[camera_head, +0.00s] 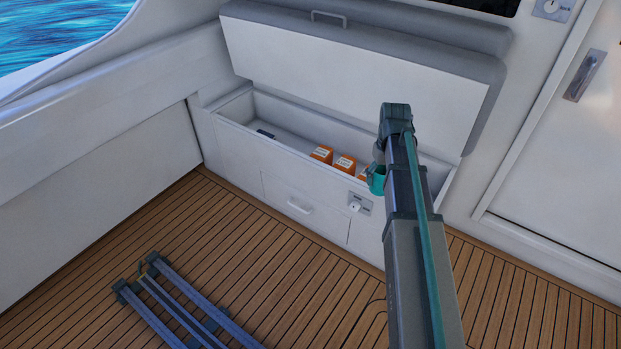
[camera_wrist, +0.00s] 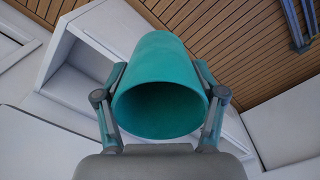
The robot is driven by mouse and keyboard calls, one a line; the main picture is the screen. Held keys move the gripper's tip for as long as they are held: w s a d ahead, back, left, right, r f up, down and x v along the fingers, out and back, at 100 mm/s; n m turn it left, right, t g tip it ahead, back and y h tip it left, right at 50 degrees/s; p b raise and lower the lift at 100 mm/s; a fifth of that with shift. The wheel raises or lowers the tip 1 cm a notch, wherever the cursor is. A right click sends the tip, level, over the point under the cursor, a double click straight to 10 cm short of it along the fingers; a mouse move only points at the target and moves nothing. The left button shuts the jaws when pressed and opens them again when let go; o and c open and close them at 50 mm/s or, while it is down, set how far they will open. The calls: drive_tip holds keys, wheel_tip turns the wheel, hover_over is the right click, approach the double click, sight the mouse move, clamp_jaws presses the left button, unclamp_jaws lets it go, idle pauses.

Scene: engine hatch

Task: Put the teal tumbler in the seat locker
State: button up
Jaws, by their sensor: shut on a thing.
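The teal tumbler (camera_wrist: 160,60) is held between the two fingers of my gripper (camera_wrist: 163,100) in the wrist view, with its open mouth facing the camera. In the head view only part of the teal tumbler (camera_head: 376,180) shows beside my arm, at the front edge of the seat locker. The seat locker (camera_head: 235,134) is open, its lid (camera_head: 350,80) raised and leaning back. My arm hides the right part of the locker and most of my gripper.
Several orange boxes (camera_head: 321,154) stand inside the locker, and a dark flat item (camera_head: 266,134) lies at its left. The locker's left part has bare floor. A white door (camera_head: 560,150) is at right. Wooden deck (camera_head: 240,240) lies in front.

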drive_tip(key=w+d+f+n+b, duration=0.1)
drive_tip(key=w+d+f+b, duration=0.15)
drive_tip(key=w, duration=0.35)
drive_tip(key=w+d+f+n+b, duration=0.1)
drive_tip(key=w+d+f+b, duration=0.1)
drive_tip(key=w+f, duration=0.25)
drive_tip(key=w+d+f+n+b, duration=0.1)
drive_tip(key=w+d+f+b, duration=0.45)
drive_tip(key=f, duration=0.25)
drive_tip(key=w+d+f+n+b, duration=0.1)
drive_tip(key=w+d+f+b, duration=0.3)
drive_tip(key=f+b, duration=0.35)
drive_tip(key=shift+n, duration=0.5)
drive_tip(key=shift+w+d+f+b, duration=0.2)
drive_tip(key=shift+f+b, duration=0.5)
drive_tip(key=shift+f, duration=1.9)
drive_tip(key=shift+w+d+f+b, duration=0.2)
drive_tip(key=shift+f+b, duration=0.5)
drive_tip(key=shift+f, duration=1.85)
drive_tip(key=shift+s+d+f+b, duration=0.1)
drive_tip(key=shift+d+f+b, duration=0.4)
drive_tip(key=shift+f, duration=2.1)
drive_tip(key=shift+a+f, duration=0.1)
drive_tip(key=shift+a, duration=0.1)
drive_tip(key=o, duration=1.7)
wheel_tip(320, 180, up, 12)
drive_tip(key=p, duration=0.3)
